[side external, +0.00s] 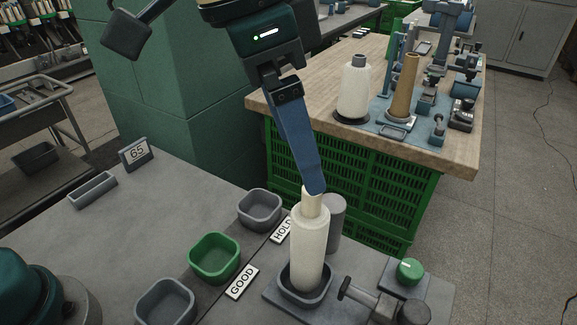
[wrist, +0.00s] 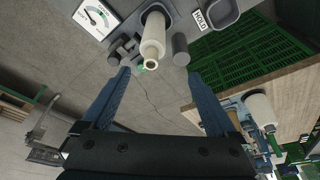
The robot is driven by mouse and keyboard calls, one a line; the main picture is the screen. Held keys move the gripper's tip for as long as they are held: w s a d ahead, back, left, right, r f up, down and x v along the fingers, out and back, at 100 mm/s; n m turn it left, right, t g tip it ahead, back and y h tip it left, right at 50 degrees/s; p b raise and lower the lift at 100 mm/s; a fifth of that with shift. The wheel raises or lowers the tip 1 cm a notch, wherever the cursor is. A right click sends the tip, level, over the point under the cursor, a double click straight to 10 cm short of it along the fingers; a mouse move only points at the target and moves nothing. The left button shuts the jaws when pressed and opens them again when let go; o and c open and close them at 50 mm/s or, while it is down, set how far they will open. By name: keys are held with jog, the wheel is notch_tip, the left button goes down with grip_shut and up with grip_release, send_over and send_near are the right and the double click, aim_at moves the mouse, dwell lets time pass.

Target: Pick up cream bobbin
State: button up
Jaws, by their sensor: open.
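The cream bobbin (side external: 308,248) stands upright in a dark square holder (side external: 287,296) on the grey bench. Its narrow neck rises at the top. My gripper (side external: 316,190) comes down from above, and one blue finger overlaps the bobbin's top in the side view. In the wrist view my gripper (wrist: 159,73) has its two fingers wide apart with nothing between them. The bobbin (wrist: 152,38) shows there just beyond the fingertips, its hollow end towards the camera. Contact cannot be told.
A grey cylinder (side external: 336,218) stands close beside the bobbin. A clamp-like fitting (side external: 372,300) with a green knob (side external: 410,270) is at right. Green (side external: 214,257) and grey (side external: 259,208) bins lie left. A wooden table (side external: 270,98) behind holds a white cone (side external: 354,90).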

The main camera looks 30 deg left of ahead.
aim_at(317, 220)
jog(key=shift+d+f+m, duration=0.3)
jog(key=shift+d+f, duration=0.2)
jog(key=shift+d, duration=0.4)
jog(key=shift+f, duration=2.4)
jog(key=shift+x, duration=2.65)
jog(key=shift+s, duration=0.1)
jog(key=c, duration=1.4)
jog(key=shift+c, duration=0.2)
jog(key=shift+r, duration=0.1)
